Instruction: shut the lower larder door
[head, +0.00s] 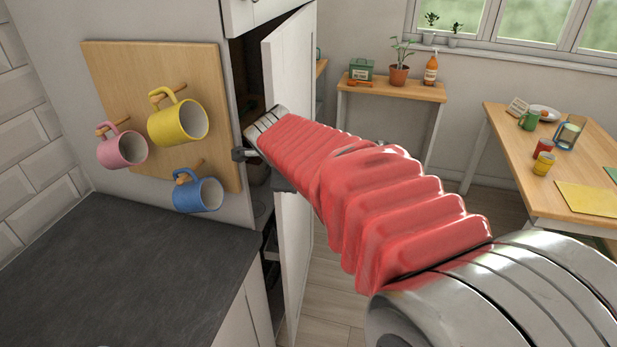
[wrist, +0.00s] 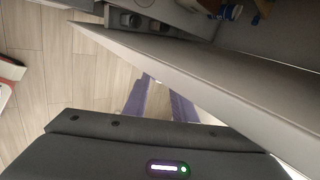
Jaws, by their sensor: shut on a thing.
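The lower larder door (head: 297,250) is white and stands ajar, swung out from the larder front. In the wrist view the door (wrist: 200,75) is a pale panel crossing diagonally. The dark larder opening (head: 262,225) shows beside the door.
A board with pink, yellow and blue mugs (head: 198,193) hangs on the larder's side above a dark worktop (head: 120,275). A wooden table (head: 530,180) stands right, and a side table (head: 400,90) stands behind. Floor (head: 345,285) right of the door is clear.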

